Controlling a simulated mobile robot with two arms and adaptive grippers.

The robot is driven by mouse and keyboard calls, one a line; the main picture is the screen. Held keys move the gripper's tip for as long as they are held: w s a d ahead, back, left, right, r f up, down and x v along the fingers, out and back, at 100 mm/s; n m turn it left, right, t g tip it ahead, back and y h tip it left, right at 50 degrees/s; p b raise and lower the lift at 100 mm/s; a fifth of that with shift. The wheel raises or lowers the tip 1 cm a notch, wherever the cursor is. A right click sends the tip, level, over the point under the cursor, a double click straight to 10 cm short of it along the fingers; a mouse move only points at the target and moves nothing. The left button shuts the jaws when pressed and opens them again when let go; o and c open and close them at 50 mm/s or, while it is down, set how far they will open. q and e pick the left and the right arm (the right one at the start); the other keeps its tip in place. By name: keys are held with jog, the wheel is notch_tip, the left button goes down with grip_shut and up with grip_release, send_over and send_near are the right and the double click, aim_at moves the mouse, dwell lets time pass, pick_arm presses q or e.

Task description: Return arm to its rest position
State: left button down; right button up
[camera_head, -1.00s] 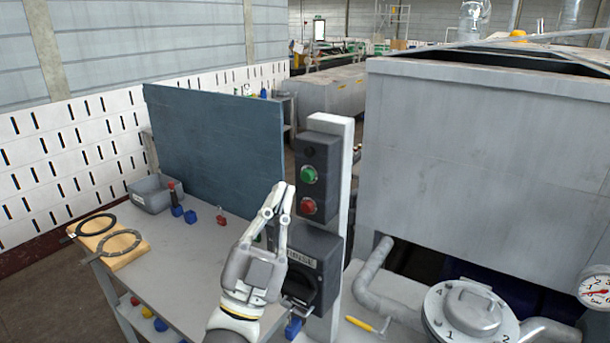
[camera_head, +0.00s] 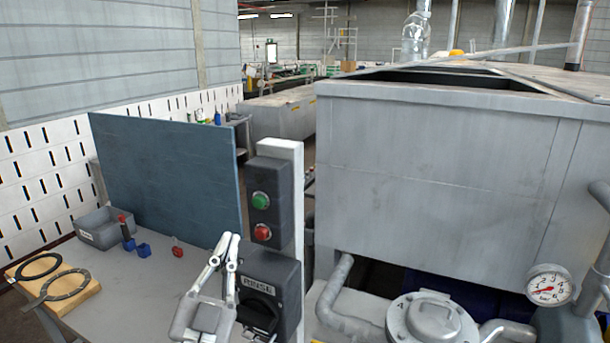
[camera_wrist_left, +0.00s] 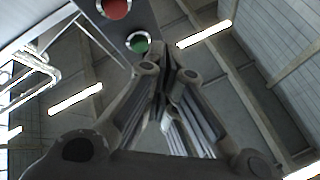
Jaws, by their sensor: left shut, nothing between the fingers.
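My left gripper (camera_head: 228,241) is in the lower middle of the head view, fingers pointing up and brought together, with nothing between them. It is in front of the table and just left of the control post. The post carries a box with a green button (camera_head: 260,200) and a red button (camera_head: 262,232), and below it a rotary switch box labelled RINSE (camera_head: 268,297). In the left wrist view, the shut gripper (camera_wrist_left: 165,72) points up, with the green button (camera_wrist_left: 137,43) and red button (camera_wrist_left: 116,8) beyond its tips. My right gripper is not in view.
A grey table (camera_head: 130,275) holds a grey bin (camera_head: 102,228), small blue and red parts, and a wooden board (camera_head: 60,298) with two rings. A blue panel (camera_head: 170,170) stands behind. A large metal tank (camera_head: 440,180), pipes and a gauge (camera_head: 549,285) occupy the right.

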pick_arm(q)
jog(key=s+a+f+n+g+y, duration=0.25)
jog(key=f+g, duration=0.35)
jog(key=f, duration=0.6)
jog(key=s+a+f+n+g+y, duration=0.1)
jog(key=s+f+n+g, duration=0.3)
jog(key=f, duration=0.9)
jog(key=s+a+f+g, duration=0.1)
jog(key=s+f+g, duration=0.45)
jog(key=s, duration=0.35)
jog(key=s+f+g, duration=0.5)
jog(key=s+f, duration=0.2)
jog(key=s, duration=0.2)
notch_tip(320, 180, down, 27)
jog(key=s+m+g+b, duration=0.1)
jog(key=g+b, duration=0.1)
pick_arm(e)
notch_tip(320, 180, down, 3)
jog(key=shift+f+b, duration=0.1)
jog(key=shift+b, duration=0.5)
pick_arm(q)
jog(key=s+a+f, duration=0.3)
jog(key=s+f, duration=1.4)
jog(key=f, duration=0.1)
jog(key=shift+s+f+g, duration=0.15)
jog(key=shift+g, duration=0.3)
